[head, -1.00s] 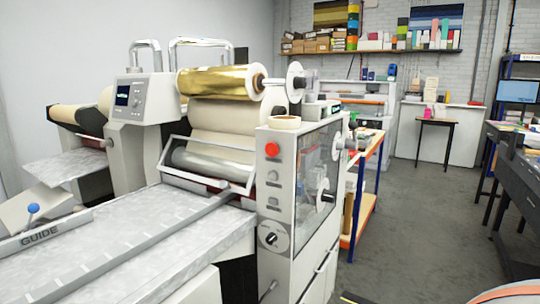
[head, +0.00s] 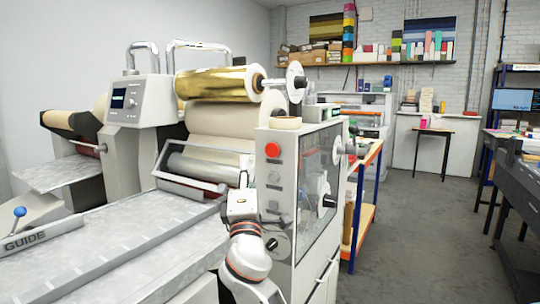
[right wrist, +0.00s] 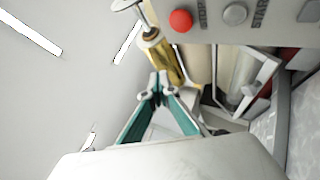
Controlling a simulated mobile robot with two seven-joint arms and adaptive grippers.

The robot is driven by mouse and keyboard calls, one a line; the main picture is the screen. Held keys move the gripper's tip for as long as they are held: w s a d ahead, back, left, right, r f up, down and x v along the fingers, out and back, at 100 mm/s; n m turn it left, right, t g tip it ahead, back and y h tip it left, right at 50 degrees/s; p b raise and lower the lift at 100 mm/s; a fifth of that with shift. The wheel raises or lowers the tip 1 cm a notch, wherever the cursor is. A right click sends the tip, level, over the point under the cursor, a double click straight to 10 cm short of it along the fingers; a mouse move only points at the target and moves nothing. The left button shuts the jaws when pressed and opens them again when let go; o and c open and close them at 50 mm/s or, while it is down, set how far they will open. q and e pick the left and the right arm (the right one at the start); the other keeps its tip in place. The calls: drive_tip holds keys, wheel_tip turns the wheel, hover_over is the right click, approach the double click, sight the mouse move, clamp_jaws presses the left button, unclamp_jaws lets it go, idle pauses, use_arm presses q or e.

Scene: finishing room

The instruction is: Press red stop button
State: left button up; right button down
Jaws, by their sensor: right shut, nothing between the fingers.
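The red stop button (head: 272,149) is a round red knob at the top of the pale control panel (head: 266,173) on the laminating machine. It also shows in the right wrist view (right wrist: 181,20), near the top edge, beside grey buttons. My right gripper (head: 243,180) points upward just left of the panel, lower than the red button and apart from it in the picture. In the right wrist view its teal-sided fingers (right wrist: 158,84) are shut and empty, with the button above and to the right of the tips. My left gripper is not in view.
Grey buttons (head: 274,176) and a dial (head: 277,245) sit below the red one. Gold foil (head: 218,82) and film rolls are behind my gripper. The flat feed table (head: 120,240) spreads to the left. Open floor (head: 400,240) lies right of the machine.

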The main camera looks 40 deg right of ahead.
sight(273, 150)
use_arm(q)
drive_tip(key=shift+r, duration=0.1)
use_arm(e)
drive_tip(key=shift+s+d+r, duration=0.1)
drive_tip(key=shift+s+r, duration=0.05)
drive_tip(key=shift+r, duration=0.3)
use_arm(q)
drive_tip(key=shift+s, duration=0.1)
use_arm(e)
drive_tip(key=w+d, duration=0.1)
drive_tip(key=d, duration=0.1)
drive_tip(key=w+d, duration=0.1)
drive_tip(key=d, duration=0.2)
drive_tip(key=w+d, duration=0.1)
drive_tip(key=d, duration=0.2)
drive_tip(key=shift+w, duration=0.25)
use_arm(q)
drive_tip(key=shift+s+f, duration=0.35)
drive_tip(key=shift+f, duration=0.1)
